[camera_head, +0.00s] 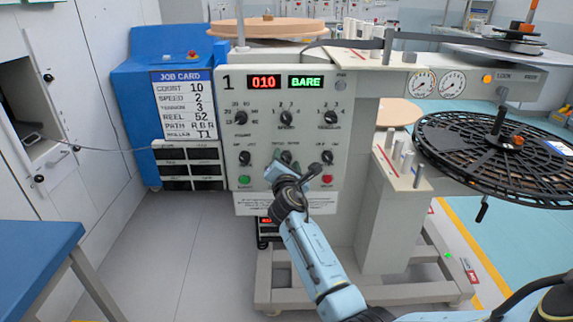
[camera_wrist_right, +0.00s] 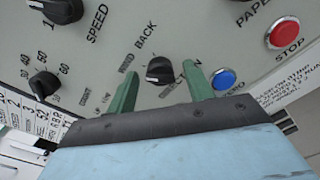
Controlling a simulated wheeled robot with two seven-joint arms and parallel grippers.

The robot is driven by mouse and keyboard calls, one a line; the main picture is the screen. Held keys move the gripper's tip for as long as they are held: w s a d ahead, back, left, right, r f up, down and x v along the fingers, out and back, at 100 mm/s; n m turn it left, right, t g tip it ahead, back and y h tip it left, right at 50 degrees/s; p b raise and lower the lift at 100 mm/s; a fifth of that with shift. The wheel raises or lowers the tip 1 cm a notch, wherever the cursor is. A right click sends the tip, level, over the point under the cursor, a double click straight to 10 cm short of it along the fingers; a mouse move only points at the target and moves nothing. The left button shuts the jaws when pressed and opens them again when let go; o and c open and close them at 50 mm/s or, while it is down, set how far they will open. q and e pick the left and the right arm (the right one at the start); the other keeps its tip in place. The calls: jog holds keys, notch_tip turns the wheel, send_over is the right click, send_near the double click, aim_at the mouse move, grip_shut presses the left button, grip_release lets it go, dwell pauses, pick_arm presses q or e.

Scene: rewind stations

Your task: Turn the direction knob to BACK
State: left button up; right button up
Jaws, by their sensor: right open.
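The direction knob (camera_wrist_right: 160,70) is a small black knob on the grey control panel (camera_head: 330,100). In the right wrist view the word BACK is printed beside it, and another label is partly hidden. I cannot tell clearly which label its pointer faces. My right gripper (camera_wrist_right: 161,82) is open, with one green finger on each side of the knob; I cannot tell whether they touch it. In the head view my right gripper (camera_head: 282,163) is at the panel's lower middle and covers most of the knob. My left gripper is not in view.
A blue button (camera_wrist_right: 223,79) is close beside one finger, and a red STOP button (camera_wrist_right: 283,32) is farther off. Other black knobs (camera_head: 245,158) surround the spot. A job card (camera_head: 184,105) hangs left of the panel. A black reel (camera_head: 455,140) is at the right.

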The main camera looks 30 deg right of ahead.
jog(key=c, duration=0.9)
